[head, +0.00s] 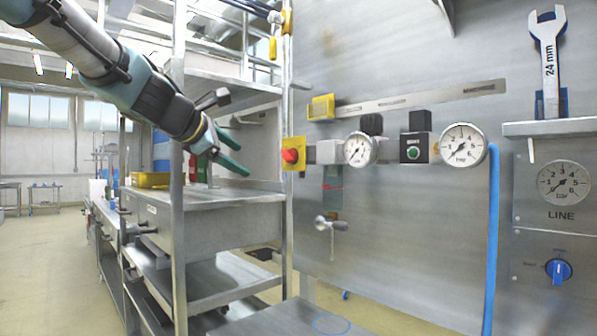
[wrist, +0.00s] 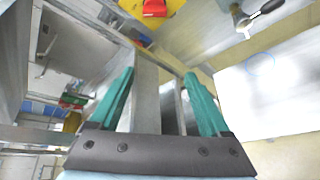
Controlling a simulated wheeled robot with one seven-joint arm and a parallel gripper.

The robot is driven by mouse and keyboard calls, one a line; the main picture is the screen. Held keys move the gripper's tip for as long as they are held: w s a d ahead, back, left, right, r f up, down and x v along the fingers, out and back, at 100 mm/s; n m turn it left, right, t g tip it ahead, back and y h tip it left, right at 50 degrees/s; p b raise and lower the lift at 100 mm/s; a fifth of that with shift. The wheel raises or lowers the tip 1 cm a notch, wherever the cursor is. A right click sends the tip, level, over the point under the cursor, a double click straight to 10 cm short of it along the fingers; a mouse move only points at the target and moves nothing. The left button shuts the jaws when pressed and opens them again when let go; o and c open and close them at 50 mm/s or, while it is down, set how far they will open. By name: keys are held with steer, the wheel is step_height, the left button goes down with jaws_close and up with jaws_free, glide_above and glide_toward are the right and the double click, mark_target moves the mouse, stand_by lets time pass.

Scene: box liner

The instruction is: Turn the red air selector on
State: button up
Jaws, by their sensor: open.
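A red knob (head: 290,155) sits on a yellow square plate (head: 299,146) at the left edge of the metal panel. It matches the red air selector; its on or off marking cannot be read. In the wrist view the red knob (wrist: 154,7) is at the top edge, partly cut off, on its yellow plate (wrist: 178,8). My gripper (head: 240,160) is to the left of the knob, apart from it. Its teal fingers are spread with nothing between them, and in the wrist view my gripper (wrist: 160,73) points up toward the knob.
Small gauges (head: 360,149) and a green button (head: 413,153) are right of the knob. A lever handle (head: 331,224) is below it. A blue knob (head: 558,270) sits under the LINE gauge (head: 564,182). A metal rack post (head: 178,230) and shelves stand near my arm.

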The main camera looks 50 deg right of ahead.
mark_target(284, 155)
steer(key=s+d+r+n+h, duration=0.1)
steer(key=s+d+r, duration=0.3)
steer(key=p+x, duration=0.2)
steer(key=x, duration=0.8)
steer(key=shift+w+a+f, duration=0.1)
steer(key=shift+w+f, duration=0.05)
steer(key=shift+f, duration=0.05)
jaws_close()
